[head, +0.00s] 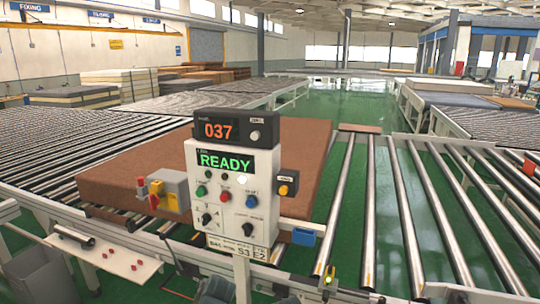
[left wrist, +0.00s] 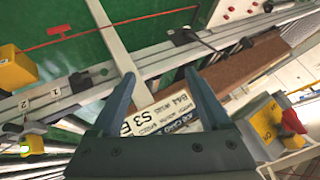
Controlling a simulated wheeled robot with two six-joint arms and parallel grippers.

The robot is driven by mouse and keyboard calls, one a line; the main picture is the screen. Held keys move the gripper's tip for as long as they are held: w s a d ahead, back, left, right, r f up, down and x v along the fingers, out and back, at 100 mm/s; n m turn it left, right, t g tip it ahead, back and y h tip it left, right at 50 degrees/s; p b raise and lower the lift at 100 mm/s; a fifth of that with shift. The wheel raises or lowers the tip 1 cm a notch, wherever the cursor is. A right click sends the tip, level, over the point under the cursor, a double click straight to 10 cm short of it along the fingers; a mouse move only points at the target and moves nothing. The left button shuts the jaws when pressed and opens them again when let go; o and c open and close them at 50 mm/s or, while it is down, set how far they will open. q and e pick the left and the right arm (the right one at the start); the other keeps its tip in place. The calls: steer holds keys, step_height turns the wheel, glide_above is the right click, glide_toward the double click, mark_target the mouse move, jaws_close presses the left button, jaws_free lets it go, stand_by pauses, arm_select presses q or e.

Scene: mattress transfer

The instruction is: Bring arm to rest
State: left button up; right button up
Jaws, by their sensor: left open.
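My left gripper (left wrist: 159,72) shows in the left wrist view, its two blue-grey fingers spread apart with nothing held between them. Beyond the fingers are a white label plate (left wrist: 160,115) reading "S3" and a grey metal rail. My right gripper is not seen.
A yellow and grey switch box with a red knob (head: 170,193) is left of the control box. Bare rollers (head: 400,220) run at the right over a green floor. A white shelf (head: 105,255) with small red pieces is at lower left. Stacked mattresses (head: 120,85) stand behind.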

arm_select(q)
steer(key=s+d+f+g, duration=0.2)
steer(key=s+d, duration=0.2)
steer(key=s, duration=0.3)
steer(key=s+d+f+g+h, duration=0.1)
steer(key=s+d+g, duration=0.2)
steer(key=s, duration=0.4)
steer(key=s+d+f+g+h, duration=0.1)
steer(key=s+d+f+g, duration=0.1)
steer(key=s, duration=0.5)
steer(key=d+g, duration=0.1)
steer(key=d, duration=0.1)
steer(key=shift+d+f+m, duration=0.3)
steer(key=shift+d+f, duration=0.05)
steer(key=shift+d, duration=0.05)
